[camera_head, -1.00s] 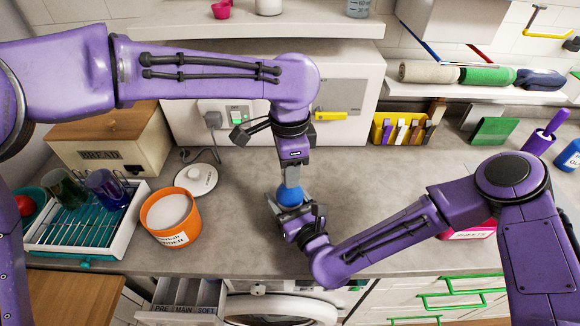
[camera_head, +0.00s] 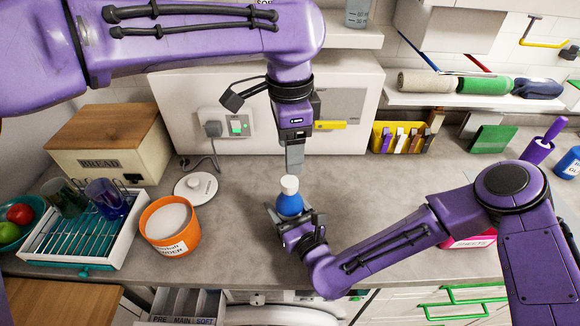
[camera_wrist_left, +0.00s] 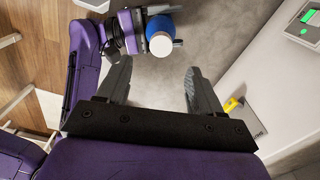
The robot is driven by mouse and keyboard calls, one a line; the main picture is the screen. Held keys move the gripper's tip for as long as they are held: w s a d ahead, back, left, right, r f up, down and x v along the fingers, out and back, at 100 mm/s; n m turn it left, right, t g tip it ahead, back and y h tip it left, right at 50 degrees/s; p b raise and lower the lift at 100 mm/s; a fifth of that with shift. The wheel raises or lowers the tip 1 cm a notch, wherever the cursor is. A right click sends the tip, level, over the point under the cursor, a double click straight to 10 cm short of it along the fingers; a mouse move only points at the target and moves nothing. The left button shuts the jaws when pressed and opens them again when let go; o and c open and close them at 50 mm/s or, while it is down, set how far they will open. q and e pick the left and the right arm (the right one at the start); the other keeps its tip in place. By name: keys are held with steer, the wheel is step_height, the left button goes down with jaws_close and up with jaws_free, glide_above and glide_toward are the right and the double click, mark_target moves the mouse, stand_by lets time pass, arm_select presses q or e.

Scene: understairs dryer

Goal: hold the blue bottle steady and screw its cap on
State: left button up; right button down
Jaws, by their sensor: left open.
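The blue bottle (camera_head: 289,203) stands upright on the grey counter, with a white cap (camera_head: 289,184) on its top. I cannot tell how tightly the cap sits. My right gripper (camera_head: 296,218) is around the bottle's lower body from the front, its fingers partly hidden by the bottle. My left gripper (camera_head: 294,160) points down just above and behind the cap, apart from it. In the left wrist view its fingers (camera_wrist_left: 157,74) are spread and empty. There the cap (camera_wrist_left: 161,44) and the blue bottle (camera_wrist_left: 158,24) show beyond the fingertips, near the top.
An orange powder tub (camera_head: 170,228) stands open to the left, with its white lid (camera_head: 196,187) behind. A dish rack (camera_head: 80,235) and bread box (camera_head: 112,145) are further left. A white box with a socket (camera_head: 236,124) stands behind.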

arm_select(q)
steer(key=shift+r, duration=1.8)
arm_select(e)
steer(key=shift+f, duration=0.1)
arm_select(q)
step_height(320, 180, up, 9)
arm_select(e)
jaws_free()
